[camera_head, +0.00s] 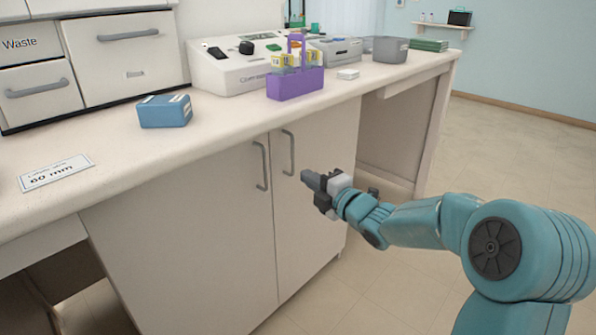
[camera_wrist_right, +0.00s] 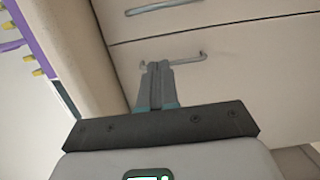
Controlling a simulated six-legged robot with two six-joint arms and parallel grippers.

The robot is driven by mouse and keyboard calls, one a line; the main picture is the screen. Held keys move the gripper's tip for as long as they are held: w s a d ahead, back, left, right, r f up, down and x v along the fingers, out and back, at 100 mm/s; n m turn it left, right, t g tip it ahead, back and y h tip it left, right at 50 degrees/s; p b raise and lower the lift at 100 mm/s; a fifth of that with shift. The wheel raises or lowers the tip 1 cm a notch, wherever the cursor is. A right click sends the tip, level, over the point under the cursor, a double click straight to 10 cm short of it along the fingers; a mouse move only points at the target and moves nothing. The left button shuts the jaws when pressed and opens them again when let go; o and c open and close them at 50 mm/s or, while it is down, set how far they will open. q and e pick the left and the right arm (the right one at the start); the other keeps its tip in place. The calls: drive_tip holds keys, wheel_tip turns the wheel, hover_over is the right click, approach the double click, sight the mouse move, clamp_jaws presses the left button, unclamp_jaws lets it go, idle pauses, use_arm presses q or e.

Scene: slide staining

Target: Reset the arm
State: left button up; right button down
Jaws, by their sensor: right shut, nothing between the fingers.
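My right arm comes in from the right in the head view. Its gripper (camera_head: 308,178) is in front of the cabinet doors below the counter's front edge. In the right wrist view the two fingers of the right gripper (camera_wrist_right: 158,68) lie together with nothing between them. They point toward a cabinet door handle (camera_wrist_right: 186,60), and a gap between them and the door cannot be judged. My left gripper is not in either view.
The counter (camera_head: 110,165) holds a blue box (camera_head: 165,111), a purple rack (camera_head: 295,84), a white instrument (camera_head: 228,73), a grey bin (camera_head: 390,49) and a label card (camera_head: 56,172). Cabinet doors (camera_head: 315,150) with handles stand below. Open floor (camera_head: 500,150) lies right of the counter.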

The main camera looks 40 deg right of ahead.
drive_tip(key=shift+s, duration=0.35)
